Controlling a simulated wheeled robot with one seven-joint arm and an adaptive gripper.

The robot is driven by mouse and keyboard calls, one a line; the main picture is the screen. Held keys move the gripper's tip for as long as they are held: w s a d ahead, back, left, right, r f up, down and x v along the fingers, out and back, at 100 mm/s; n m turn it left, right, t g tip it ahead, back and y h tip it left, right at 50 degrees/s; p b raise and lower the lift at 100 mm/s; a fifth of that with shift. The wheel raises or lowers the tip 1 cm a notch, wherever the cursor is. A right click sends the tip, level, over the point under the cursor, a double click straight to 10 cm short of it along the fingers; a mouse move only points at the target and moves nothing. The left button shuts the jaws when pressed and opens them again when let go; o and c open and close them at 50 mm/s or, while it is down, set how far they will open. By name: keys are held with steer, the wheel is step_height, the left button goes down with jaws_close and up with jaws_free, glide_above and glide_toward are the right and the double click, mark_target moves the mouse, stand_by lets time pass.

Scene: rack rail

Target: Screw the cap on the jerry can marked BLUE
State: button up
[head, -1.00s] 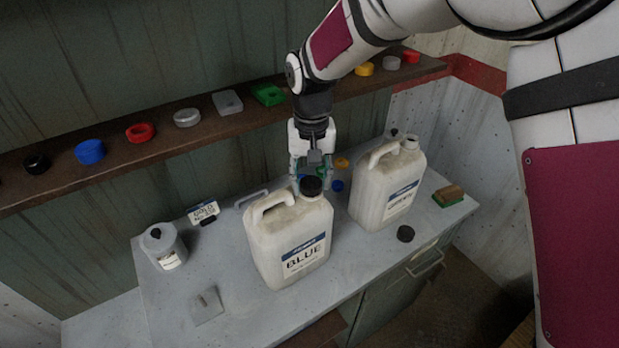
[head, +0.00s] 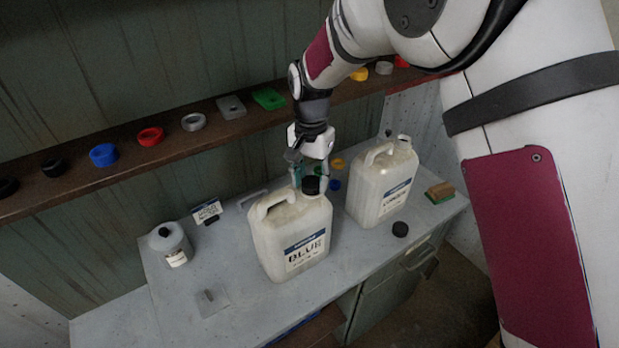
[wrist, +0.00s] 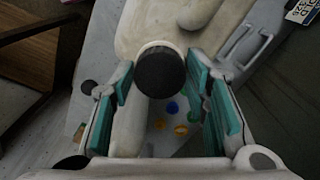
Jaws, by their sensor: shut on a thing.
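The cream jerry can marked BLUE (head: 292,238) stands upright at the front middle of the worktop. A black cap (head: 311,185) sits over its neck; whether it is threaded cannot be told. In the wrist view the black cap (wrist: 161,73) lies between my teal finger pads, with the pale neck rim showing around it. My gripper (head: 310,175) points down over the neck and is shut on this cap; it also shows in the wrist view (wrist: 161,78). The lower fingers are partly hidden in the head view.
A second jerry can (head: 382,184) stands close on the right. A loose black cap (head: 400,229) lies in front of it. A small bottle (head: 170,243) stands at left. The shelf (head: 120,170) behind holds several coloured caps. A brush (head: 439,192) lies at right.

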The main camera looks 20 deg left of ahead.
steer(key=m, duration=0.3)
steer(key=shift+m, duration=0.4)
steer(key=m, duration=0.5)
steer(key=o, duration=1.4)
steer(key=shift+o, duration=0.2)
steer(key=shift+r, duration=4)
